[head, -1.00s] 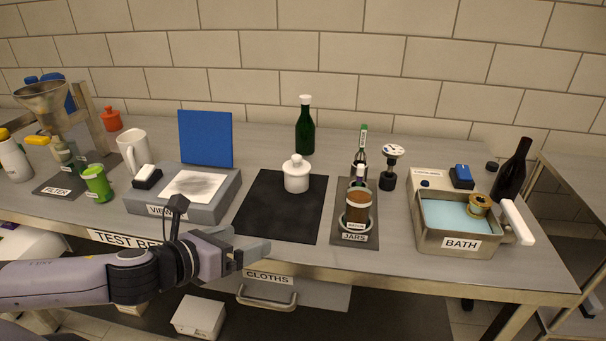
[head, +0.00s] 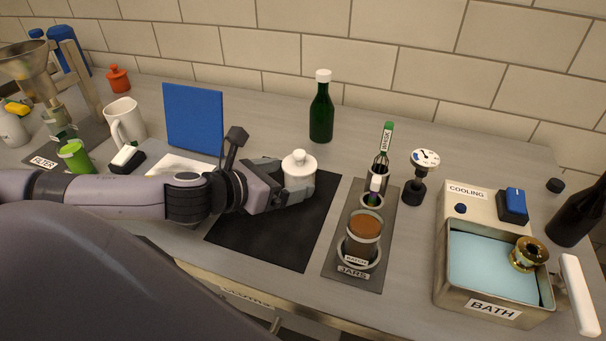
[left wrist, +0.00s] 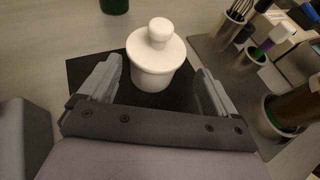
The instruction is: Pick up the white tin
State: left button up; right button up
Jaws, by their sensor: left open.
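The white tin (head: 299,168) is a small round pot with a knobbed lid. It stands upright on the black mat (head: 272,237). My left gripper (head: 290,184) is at the tin, coming from the left, and hides part of its lower left side. In the left wrist view the open fingers (left wrist: 158,88) lie to either side, with the tin (left wrist: 156,57) ahead between them. A gap shows on both sides of the tin. My right gripper does not show.
The jar stand (head: 382,220) with a brown-filled jar is right of the mat. A green bottle (head: 321,112) stands behind. The metal bath (head: 490,309) is at right, and a blue panel (head: 193,118) stands at back left.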

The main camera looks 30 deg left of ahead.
pick_arm(q)
jog(key=shift+a+x, duration=0.2)
jog(key=shift+x, duration=0.95)
jog(key=shift+a+x, duration=0.15)
jog(key=shift+x, duration=1)
jog(key=shift+w+d+f+p, duration=0.15)
jog(key=shift+w+f+p, duration=0.15)
jog(key=shift+w, duration=0.35)
jog(key=c, duration=1)
jog(key=shift+c, duration=0.8)
jog(key=shift+r, duration=0.1)
